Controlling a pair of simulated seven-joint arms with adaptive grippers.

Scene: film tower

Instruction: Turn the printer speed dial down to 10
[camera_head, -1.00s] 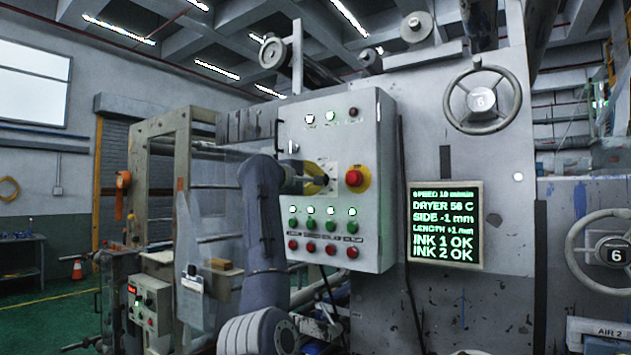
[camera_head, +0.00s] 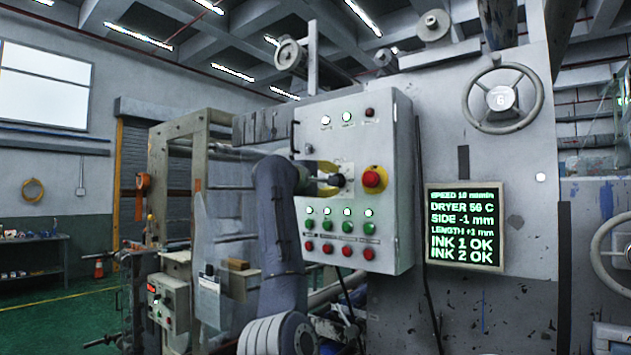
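The speed dial, a small dark knob (camera_head: 339,180), sits on a pale plate on the grey control panel (camera_head: 395,235), left of a red mushroom button (camera_head: 371,179). My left arm rises from the bottom, and its gripper (camera_head: 322,181) points right at the dial, at or just in front of it. The fingers are small and dark against a yellow patch. I cannot tell whether they touch the dial or how far apart they are. The green-lettered screen (camera_head: 466,226) has a speed line that looks like 10 m/min, though its digits are small. My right gripper is out of view.
Lit white, green and red buttons (camera_head: 338,228) fill the panel below the dial. A handwheel (camera_head: 503,99) is at the upper right. Open green floor lies at the far left.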

